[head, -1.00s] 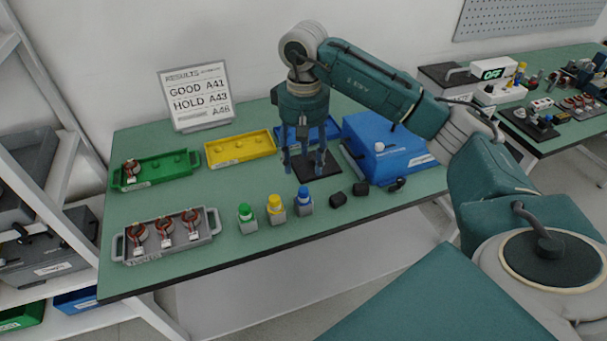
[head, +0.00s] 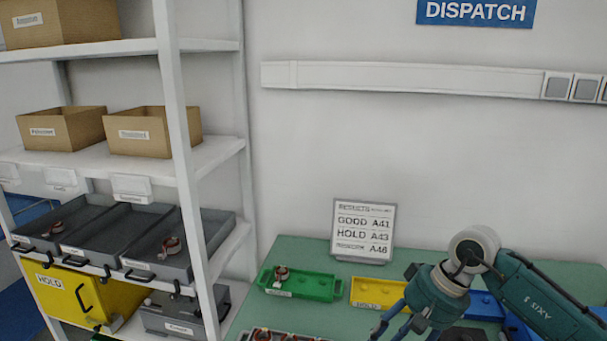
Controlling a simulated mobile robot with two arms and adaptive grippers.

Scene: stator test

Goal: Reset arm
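My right arm (head: 545,300) comes in from the lower right over the green table. Its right gripper (head: 397,330) hangs tilted down to the left, in front of the yellow tray. Its fingers are spread apart and I see nothing between them, though the tips reach close to the bottom edge of the picture. My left arm and gripper are not in view.
On the table (head: 310,318) stand a green tray (head: 318,290) holding one copper-wound part, a yellow tray (head: 375,292), a blue tray (head: 484,306) and a results sign (head: 363,231). A grey shelf rack (head: 178,110) with bins stands left. The table front is cut off.

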